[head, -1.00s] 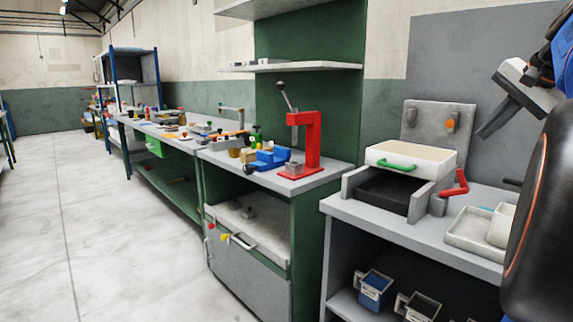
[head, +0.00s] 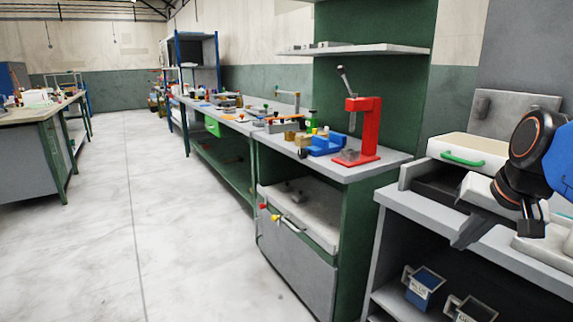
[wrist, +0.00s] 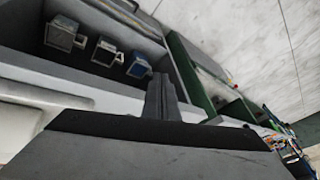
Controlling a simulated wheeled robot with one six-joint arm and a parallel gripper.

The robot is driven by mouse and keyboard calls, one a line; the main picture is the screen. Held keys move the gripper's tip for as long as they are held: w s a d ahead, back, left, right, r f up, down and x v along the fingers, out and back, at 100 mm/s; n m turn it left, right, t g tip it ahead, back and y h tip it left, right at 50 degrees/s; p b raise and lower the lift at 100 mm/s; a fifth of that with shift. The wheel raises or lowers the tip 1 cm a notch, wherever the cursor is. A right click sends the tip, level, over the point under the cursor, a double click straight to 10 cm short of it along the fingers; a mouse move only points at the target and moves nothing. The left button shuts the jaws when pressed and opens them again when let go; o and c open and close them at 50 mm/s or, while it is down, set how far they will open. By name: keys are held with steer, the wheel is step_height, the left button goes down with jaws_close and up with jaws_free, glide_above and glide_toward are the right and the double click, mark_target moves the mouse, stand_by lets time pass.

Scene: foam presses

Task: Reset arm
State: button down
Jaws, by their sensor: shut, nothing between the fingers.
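My gripper (head: 462,240) is at the right of the head view, in front of the press bench and near its front edge. Its dark fingers point down and to the left. In the wrist view the fingers (wrist: 163,98) lie together with no gap, and nothing is held. My arm hides part of the bench top behind it.
A cream press box with a green handle (head: 462,158) stands close behind my gripper. Labelled bins (head: 425,288) sit on the shelf below. A red lever press (head: 363,130) stands on the neighbouring bench. The floor aisle (head: 165,220) at left is clear.

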steer(key=s+a+f+n, duration=0.3)
steer(key=s+f, duration=0.1)
steer(key=f, duration=0.3)
steer(key=s+a+f+n, duration=0.3)
steer(key=s+a+f, duration=0.1)
steer(key=f, duration=0.4)
steer(key=shift+s, duration=0.45)
steer(key=shift+r, duration=0.1)
